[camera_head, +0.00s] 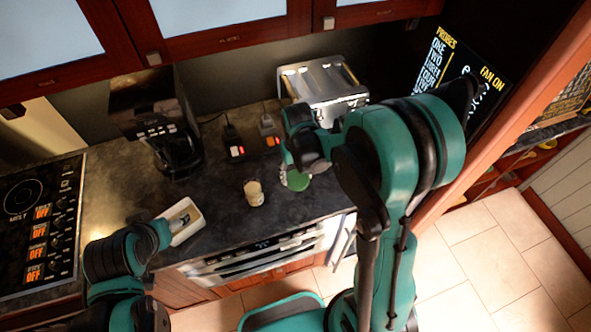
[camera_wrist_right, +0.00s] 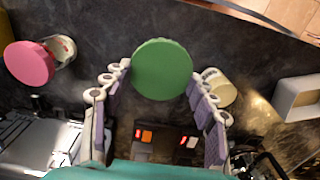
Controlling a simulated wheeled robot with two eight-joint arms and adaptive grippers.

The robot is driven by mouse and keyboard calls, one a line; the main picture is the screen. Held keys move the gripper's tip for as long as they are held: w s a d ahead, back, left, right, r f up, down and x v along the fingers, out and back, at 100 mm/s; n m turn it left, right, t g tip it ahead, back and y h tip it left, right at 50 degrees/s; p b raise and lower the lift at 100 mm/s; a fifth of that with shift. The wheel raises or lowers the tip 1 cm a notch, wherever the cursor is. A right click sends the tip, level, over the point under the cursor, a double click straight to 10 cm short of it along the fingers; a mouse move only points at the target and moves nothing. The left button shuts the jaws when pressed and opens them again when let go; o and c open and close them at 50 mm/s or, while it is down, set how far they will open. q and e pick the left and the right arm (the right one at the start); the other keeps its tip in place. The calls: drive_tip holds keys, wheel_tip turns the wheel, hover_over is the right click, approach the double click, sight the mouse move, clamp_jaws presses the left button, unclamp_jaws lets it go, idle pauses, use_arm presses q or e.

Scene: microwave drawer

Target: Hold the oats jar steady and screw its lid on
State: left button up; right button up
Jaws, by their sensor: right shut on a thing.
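A round green lid (camera_wrist_right: 162,69) sits between the fingertips of my right gripper (camera_wrist_right: 160,88), which is shut on it. The lid also shows in the head view (camera_head: 298,181), low over the counter; whether anything is under it is hidden. A pale, cream-filled jar (camera_head: 253,192), seemingly the oats jar, stands open and upright to the left of the lid. In the wrist view the jar (camera_wrist_right: 219,87) is just beyond the right finger, apart from it. My left arm ends near a white open box at the left; its fingers are not clear there.
The white box (camera_head: 190,231) lies near the counter's front edge. A pink-lidded jar (camera_wrist_right: 30,63) stands on the other side of my right gripper. A coffee maker (camera_head: 155,120) and toaster (camera_head: 322,82) stand behind. Two dark devices with lit switches (camera_head: 234,145) lie between them.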

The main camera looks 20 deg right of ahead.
drive_tip(key=shift+s+r, duration=0.1)
drive_tip(key=shift+s, duration=0.1)
drive_tip(key=w+a+r+n, duration=0.1)
drive_tip(key=w+a+n, duration=0.15)
drive_tip(key=a, duration=0.35)
drive_tip(key=n, duration=0.2)
approach(254, 193)
drive_tip(key=w, duration=0.3)
drive_tip(key=shift+w+a+r, duration=0.1)
drive_tip(key=shift+w+r, duration=0.1)
use_arm(q)
drive_tip(key=shift+s, duration=0.1)
use_arm(e)
drive_tip(key=shift+f, duration=2)
use_arm(q)
drive_tip(key=shift+o, duration=0.3)
